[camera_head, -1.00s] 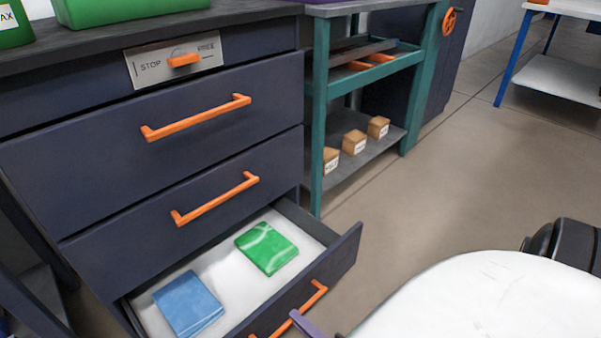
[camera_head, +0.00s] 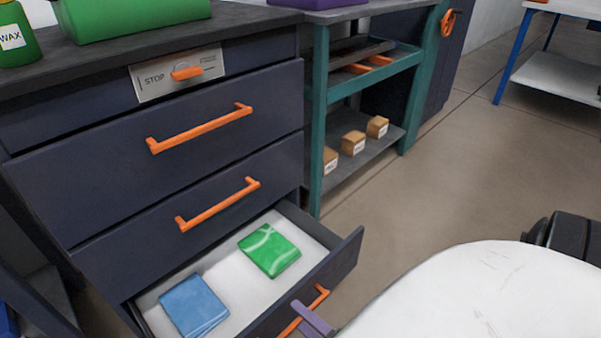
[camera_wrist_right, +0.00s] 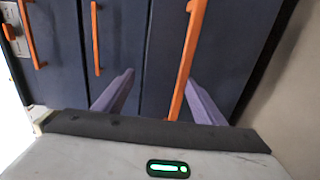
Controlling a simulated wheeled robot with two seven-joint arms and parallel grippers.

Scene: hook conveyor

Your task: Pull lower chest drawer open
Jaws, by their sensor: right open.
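The lower chest drawer (camera_head: 343,262) is pulled partly out, and its inside shows in the head view. A blue folded cloth (camera_head: 194,305) and a green folded cloth (camera_head: 269,250) lie in it. Its orange handle (camera_head: 318,298) is on the drawer front. My right gripper (camera_wrist_right: 160,95) is open, its two purple fingers either side of the lower drawer's handle (camera_wrist_right: 187,65) in the wrist view. In the head view one purple finger (camera_head: 312,318) overlaps the handle. Whether the fingers touch it I cannot tell. My left gripper is not in view.
Two closed drawers with orange handles (camera_head: 200,128) (camera_head: 218,205) are above. A STOP panel (camera_head: 178,72) with an orange lever sits at the top. A teal-framed bench (camera_head: 318,140) with small boxes (camera_head: 353,142) stands to the right. Floor is clear beyond it.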

